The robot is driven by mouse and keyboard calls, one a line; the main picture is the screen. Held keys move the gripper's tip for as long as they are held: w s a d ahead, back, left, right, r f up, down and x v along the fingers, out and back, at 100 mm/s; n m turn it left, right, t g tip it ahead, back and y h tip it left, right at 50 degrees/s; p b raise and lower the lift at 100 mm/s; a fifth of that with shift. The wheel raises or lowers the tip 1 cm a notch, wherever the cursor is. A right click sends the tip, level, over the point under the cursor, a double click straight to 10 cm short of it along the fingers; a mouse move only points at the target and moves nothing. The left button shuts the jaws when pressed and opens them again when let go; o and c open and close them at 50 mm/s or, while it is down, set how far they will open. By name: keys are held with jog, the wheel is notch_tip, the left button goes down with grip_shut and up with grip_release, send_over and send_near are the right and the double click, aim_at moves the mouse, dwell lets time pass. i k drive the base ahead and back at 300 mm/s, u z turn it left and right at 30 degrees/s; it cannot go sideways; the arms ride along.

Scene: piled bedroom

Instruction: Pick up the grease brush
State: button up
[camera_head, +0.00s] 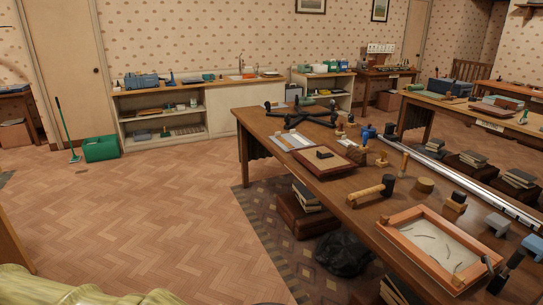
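I cannot tell for certain which thing is the grease brush. Several small brush-like or handled tools lie on the long wooden table (340,195) at the right. One has a thick wooden handle and a black end (371,191). A short wooden piece with a dark top (455,202) stands farther right. A black-handled tool (505,272) is at the lower right, by the framed tray (402,238). A slim wooden-handled tool (404,164) stands upright near the table's middle. My gripper is not in view.
A black bag (343,253) and a brown box (305,216) are under the table. A green bin (101,148) and a broom (66,130) stand at the left. A pale counter (235,112) lines the back wall. The parquet floor (150,215) left of the table is clear.

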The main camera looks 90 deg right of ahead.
aim_at(406, 155)
jog(key=z, duration=0.1)
jog(key=i, duration=0.1)
jog(key=z, duration=2.65)
